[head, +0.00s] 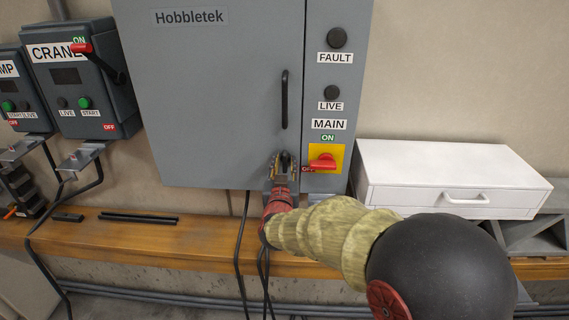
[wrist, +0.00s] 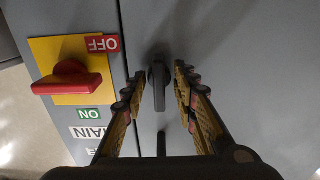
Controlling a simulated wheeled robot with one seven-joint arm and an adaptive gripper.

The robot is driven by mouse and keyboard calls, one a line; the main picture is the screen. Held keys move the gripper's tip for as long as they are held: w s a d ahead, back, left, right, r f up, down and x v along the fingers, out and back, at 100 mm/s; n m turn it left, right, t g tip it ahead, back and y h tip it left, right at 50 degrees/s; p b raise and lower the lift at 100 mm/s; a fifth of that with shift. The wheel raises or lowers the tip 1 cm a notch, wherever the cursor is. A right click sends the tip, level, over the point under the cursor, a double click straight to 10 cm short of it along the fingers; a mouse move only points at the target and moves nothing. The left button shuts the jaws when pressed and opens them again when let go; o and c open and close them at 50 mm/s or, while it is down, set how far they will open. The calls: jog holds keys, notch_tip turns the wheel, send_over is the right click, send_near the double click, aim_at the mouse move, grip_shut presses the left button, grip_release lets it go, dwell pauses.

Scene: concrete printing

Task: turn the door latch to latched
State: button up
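The door latch (wrist: 160,78) is a small dark knob on the grey cabinet door, near the door's edge seam. In the wrist view it lies lengthwise between the two fingers. My gripper (wrist: 160,85) is open around it, with a visible gap on both sides and no finger clearly touching it. In the head view my gripper (head: 284,165) is at the door's lower right corner and partly hides the latch (head: 285,160). The grey cabinet (head: 215,95) door looks closed, with a black vertical handle (head: 285,99) above the latch.
A red main switch (head: 322,163) on a yellow plate sits close right of my gripper. A white drawer box (head: 450,180) stands on the wooden shelf (head: 150,232) at right. Crane control box (head: 80,80) hangs at left. Black cables (head: 243,240) hang below the cabinet.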

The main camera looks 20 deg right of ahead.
jog(key=v, duration=1.1)
jog(key=shift+s, duration=0.3)
jog(key=shift+a, duration=0.15)
